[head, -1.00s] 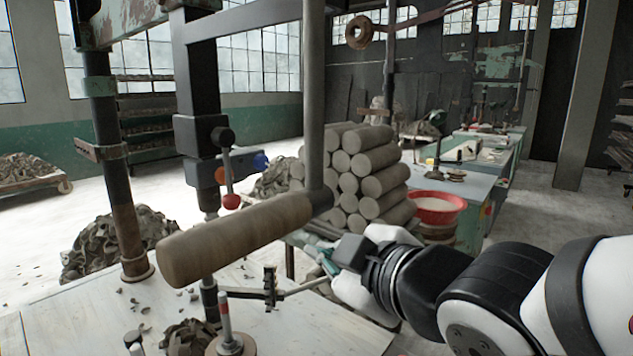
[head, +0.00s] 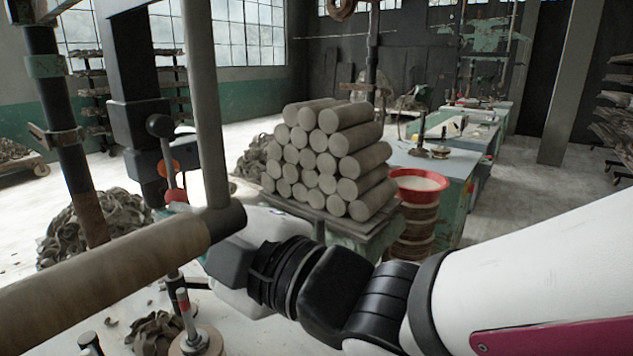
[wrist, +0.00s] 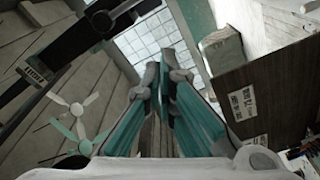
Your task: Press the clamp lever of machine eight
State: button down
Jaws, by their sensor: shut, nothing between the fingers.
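The machine in the left foreground of the head view has a red-knobbed lever (head: 177,195) and a short upright lever with a red tip (head: 185,315) on a round base. No number is readable on it, so I cannot tell which lever is the clamp lever or whether this is machine eight. In the wrist view my gripper (wrist: 163,68) has its teal fingers shut and empty, pointing towards a window. In the head view the fingers are hidden. I see no contact with a lever.
Stacked clay rolls (head: 330,160) stand on a table behind my wrist. A red basin (head: 418,183) is to their right. Clay trimmings (head: 155,335) lie on the white worktop. The floor at right is open.

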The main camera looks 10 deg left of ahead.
aim_at(168, 196)
jog(key=w+a+f+p, duration=0.1)
jog(key=w+a+p, duration=0.2)
jog(key=w+a, duration=0.4)
jog(key=shift+w+a+f+p, duration=0.25)
jog(key=shift+a+p, duration=0.1)
jog(key=shift+a, duration=0.55)
jog(key=shift+w, duration=0.1)
jog(key=shift+w+d+f+n+b, duration=0.15)
jog(key=shift+n+b, duration=0.15)
jog(key=shift+b, duration=0.35)
